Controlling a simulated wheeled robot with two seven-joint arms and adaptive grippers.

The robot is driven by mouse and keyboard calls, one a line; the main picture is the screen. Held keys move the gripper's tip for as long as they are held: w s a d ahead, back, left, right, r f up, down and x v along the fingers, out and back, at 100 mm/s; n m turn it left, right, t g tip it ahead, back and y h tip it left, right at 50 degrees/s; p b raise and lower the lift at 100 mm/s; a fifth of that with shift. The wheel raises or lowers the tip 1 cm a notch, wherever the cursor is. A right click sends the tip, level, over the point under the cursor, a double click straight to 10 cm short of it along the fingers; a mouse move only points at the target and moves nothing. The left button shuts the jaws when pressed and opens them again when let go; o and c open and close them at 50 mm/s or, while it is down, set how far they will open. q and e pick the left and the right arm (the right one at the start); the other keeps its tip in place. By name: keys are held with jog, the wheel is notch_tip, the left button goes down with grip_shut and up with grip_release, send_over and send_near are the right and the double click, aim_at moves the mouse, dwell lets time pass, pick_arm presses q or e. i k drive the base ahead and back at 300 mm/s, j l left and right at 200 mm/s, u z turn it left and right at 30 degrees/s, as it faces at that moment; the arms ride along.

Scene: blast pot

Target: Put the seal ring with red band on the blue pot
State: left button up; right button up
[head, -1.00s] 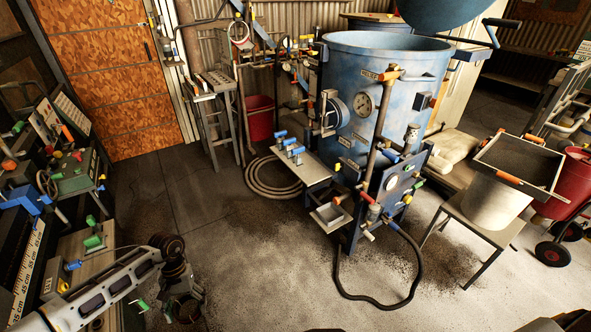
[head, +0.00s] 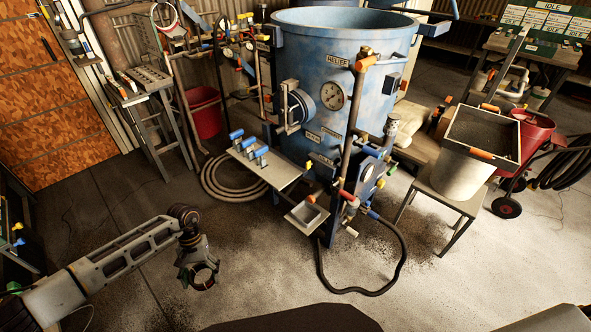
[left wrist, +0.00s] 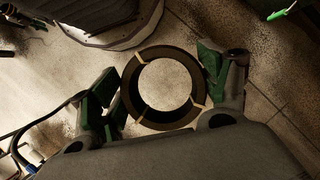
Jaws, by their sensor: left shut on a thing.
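The blue pot (head: 375,85) stands upright at the top centre of the head view, with an open top, a gauge and a round side port (head: 300,106) at its left. My left gripper (head: 200,266) is low at the left, apart from the pot, over bare floor. It is shut on a dark seal ring (left wrist: 163,52). In the left wrist view the ring sits between the two green-padded fingers, with a few thin tan marks across it. I cannot make out a red band on it. My right gripper is not in view.
A grey shelf with blue-handled valves (head: 262,170) juts from the pot's front. A black hose (head: 400,262) loops on the floor before it. A bucket with a tray (head: 465,165) stands on a table at right. A stand (head: 150,85) is at left.

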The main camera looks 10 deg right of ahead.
aim_at(279, 175)
jog(key=i+j+z, duration=0.95)
jog(key=j+z, duration=0.2)
